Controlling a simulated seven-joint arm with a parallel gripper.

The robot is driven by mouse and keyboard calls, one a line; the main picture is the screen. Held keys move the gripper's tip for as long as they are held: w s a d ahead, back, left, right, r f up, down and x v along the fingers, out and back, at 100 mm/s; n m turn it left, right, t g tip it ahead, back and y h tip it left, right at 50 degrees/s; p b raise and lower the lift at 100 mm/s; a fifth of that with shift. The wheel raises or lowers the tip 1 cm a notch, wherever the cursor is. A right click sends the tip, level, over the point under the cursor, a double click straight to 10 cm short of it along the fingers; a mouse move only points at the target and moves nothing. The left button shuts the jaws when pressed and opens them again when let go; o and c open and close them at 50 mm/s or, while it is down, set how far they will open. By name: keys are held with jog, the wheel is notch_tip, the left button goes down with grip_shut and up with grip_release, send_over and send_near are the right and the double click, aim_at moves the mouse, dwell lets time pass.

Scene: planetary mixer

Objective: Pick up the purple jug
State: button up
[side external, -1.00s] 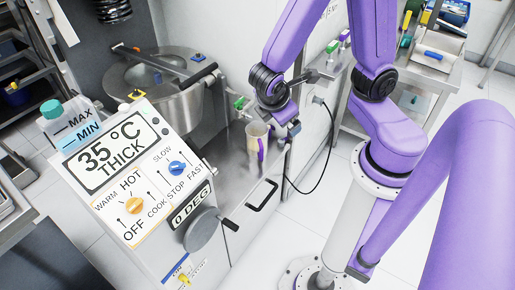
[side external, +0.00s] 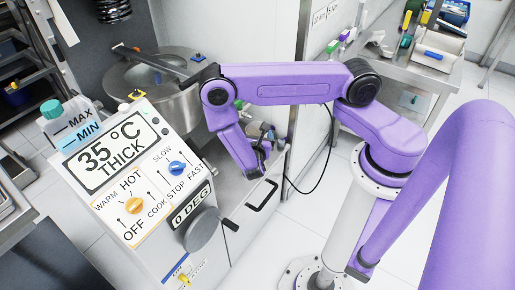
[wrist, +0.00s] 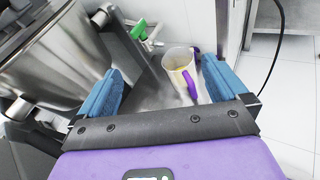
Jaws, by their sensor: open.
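The jug (wrist: 178,62) is cream-white with a purple handle (wrist: 190,86). In the wrist view it stands upright on the steel counter, its open top towards the camera and its handle facing my gripper. My gripper (wrist: 162,70) is open, with one blue finger to the left of the jug and the other close to its right side in the picture. The jug appears beyond the fingertips; I cannot tell whether anything touches. In the side view my gripper (side external: 262,150) is low over the counter, and my arm mostly hides the jug.
The large steel mixer bowl (side external: 172,105) stands left of my gripper. A wall panel (side external: 312,120) rises close on the right. The control panel (side external: 130,175) is at the front left.

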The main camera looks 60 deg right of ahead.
jog(key=s+d+f+n+t+y, duration=0.1)
jog(key=s+d+f+n, duration=0.1)
jog(key=f, duration=0.4)
jog(key=s+d+f+n+y, duration=0.2)
jog(key=f, duration=0.3)
jog(key=x, duration=1.1)
jog(key=shift+w+d+f, duration=0.1)
jog(key=shift+w+f, duration=0.05)
jog(key=shift+w, duration=0.15)
jog(key=w+d, duration=0.2)
jog(key=shift+w+d+f, duration=0.15)
jog(key=shift+w+d, duration=0.15)
jog(key=shift+w, duration=0.05)
jog(key=shift+x, duration=0.9)
jog(key=shift+a, duration=0.1)
jog(key=shift+c, duration=0.3)
jog(key=c, duration=1.6)
jog(key=shift+c, duration=0.3)
